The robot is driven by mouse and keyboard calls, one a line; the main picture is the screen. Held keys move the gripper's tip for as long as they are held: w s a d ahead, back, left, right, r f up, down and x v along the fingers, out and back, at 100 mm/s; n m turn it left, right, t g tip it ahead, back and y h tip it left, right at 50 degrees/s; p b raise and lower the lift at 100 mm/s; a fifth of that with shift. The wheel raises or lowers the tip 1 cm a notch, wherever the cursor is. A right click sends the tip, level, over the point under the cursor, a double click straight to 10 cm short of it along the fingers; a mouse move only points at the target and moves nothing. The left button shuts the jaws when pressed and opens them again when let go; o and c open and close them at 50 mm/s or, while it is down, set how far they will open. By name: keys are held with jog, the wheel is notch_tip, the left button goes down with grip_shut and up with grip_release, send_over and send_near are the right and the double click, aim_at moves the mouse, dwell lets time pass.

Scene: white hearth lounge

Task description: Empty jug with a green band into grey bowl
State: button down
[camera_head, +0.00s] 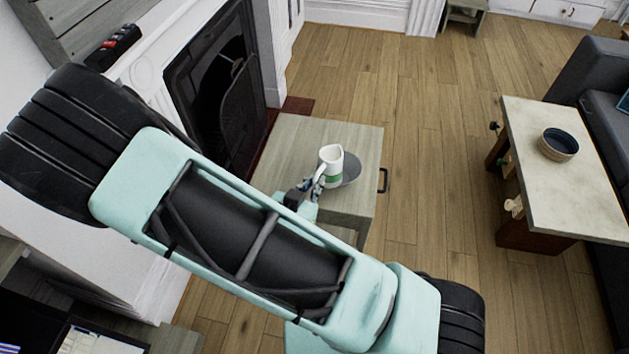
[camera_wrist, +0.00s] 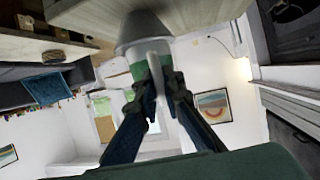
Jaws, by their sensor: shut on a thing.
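The white jug with a green band (camera_head: 332,168) is upright at the wooden side table in the head view. I cannot tell whether its base touches the tabletop. A grey bowl (camera_head: 351,168) sits on the tabletop just right of and behind the jug, partly hidden by it. My gripper (camera_head: 317,188) is at the jug's left side, shut on its handle. In the wrist view my gripper (camera_wrist: 158,88) is closed around the pale handle. The jug's green band (camera_wrist: 138,70) shows behind it, and the grey bowl (camera_wrist: 143,28) is beyond. The jug's contents are hidden.
The wooden side table (camera_head: 362,140) has free surface behind the jug. A fireplace (camera_head: 215,85) stands to its left. A coffee table (camera_head: 560,195) with a dark blue bowl (camera_head: 558,145) stands at right, beside a grey sofa (camera_head: 590,75). Open floor lies between.

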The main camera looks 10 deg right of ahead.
aim_at(319, 170)
jog(key=shift+s+a+r+g+y+p, duration=0.15)
jog(key=shift+r+g+y+p, duration=0.85)
jog(key=shift+p, duration=1.35)
jog(key=shift+r+g, duration=0.3)
jog(key=shift+r, duration=0.05)
jog(key=shift+r+m+g+y+p, duration=0.35)
jog(key=shift+r+g+p, duration=0.35)
jog(key=shift+p, duration=0.3)
jog(key=shift+w+d+r+g+y, duration=0.15)
jog(key=shift+w+g+y, duration=0.05)
jog(key=shift+g+y, duration=0.2)
jog(key=shift+w+d+r+g+y, duration=0.15)
jog(key=shift+w+g+y, duration=0.1)
jog(key=shift+g, duration=0.25)
jog(key=shift+f+b, duration=0.45)
jog(key=shift+b, duration=0.15)
jog(key=shift+w+d+f+g+y+b, duration=0.1)
jog(key=shift+f+g+y+b, duration=0.3)
jog(key=shift+g+b, duration=0.3)
jog(key=shift+w, duration=0.1)
jog(key=shift+w+d+g+y+b, duration=0.3)
jog(key=shift+g+y+b, duration=0.2)
jog(key=shift+b, duration=0.25)
jog(key=shift+w+d+r+m+g+y+p, duration=0.3)
jog(key=shift+r+g+y, duration=0.2)
jog(key=shift+r+g, duration=0.15)
